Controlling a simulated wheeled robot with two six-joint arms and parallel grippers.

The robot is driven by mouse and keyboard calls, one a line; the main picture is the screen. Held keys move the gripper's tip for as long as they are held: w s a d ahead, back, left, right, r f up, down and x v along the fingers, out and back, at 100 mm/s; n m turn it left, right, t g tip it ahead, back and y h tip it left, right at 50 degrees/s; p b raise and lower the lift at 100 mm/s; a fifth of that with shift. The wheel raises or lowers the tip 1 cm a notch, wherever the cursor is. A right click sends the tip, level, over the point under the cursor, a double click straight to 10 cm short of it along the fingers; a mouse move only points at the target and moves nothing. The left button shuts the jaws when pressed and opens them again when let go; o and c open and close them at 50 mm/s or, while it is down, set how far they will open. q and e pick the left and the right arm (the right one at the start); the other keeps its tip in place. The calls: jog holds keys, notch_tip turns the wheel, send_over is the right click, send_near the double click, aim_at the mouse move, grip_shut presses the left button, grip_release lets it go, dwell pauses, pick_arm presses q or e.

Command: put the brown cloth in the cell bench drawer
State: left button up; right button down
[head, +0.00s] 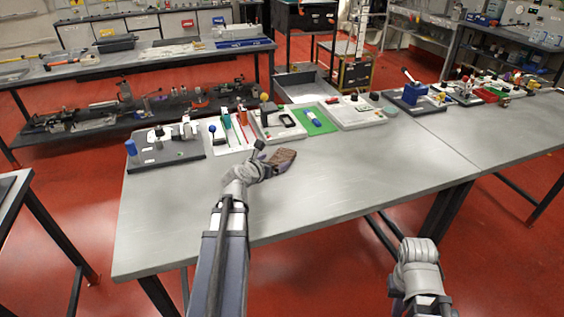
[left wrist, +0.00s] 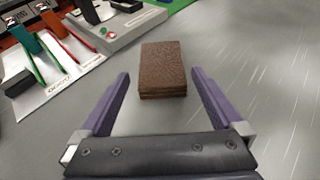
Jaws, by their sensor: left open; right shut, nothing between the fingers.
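The brown cloth (head: 285,155) is a small folded block lying on the grey metal bench (head: 330,185). In the left wrist view the cloth (left wrist: 163,70) lies ahead of and between the two purple fingers. My left gripper (head: 272,162) is open, just above the bench at the near-left side of the cloth, and does not hold it. My right gripper (head: 419,248) is shut and empty, low in front of the bench's near edge. An open grey drawer-like box (head: 305,90) shows behind the bench's far edge; I cannot tell whether it is the bench's drawer.
A row of stations runs along the bench's far edge: a dark tray (head: 165,155), a white tool board (head: 230,135), a green mat (head: 314,121) and a white device (head: 352,112). The bench's near and right parts are bare. Another bench (head: 150,60) stands behind at left.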

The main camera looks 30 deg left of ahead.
aim_at(280, 159)
pick_arm(q)
jog(key=shift+b+x, duration=1.15)
jog(key=shift+x, duration=1.4)
jog(key=shift+s+d+f, duration=0.1)
jog(key=c, duration=1.2)
jog(key=shift+c, duration=0.2)
notch_tip(280, 159, up, 11)
jog(key=p, duration=1.1)
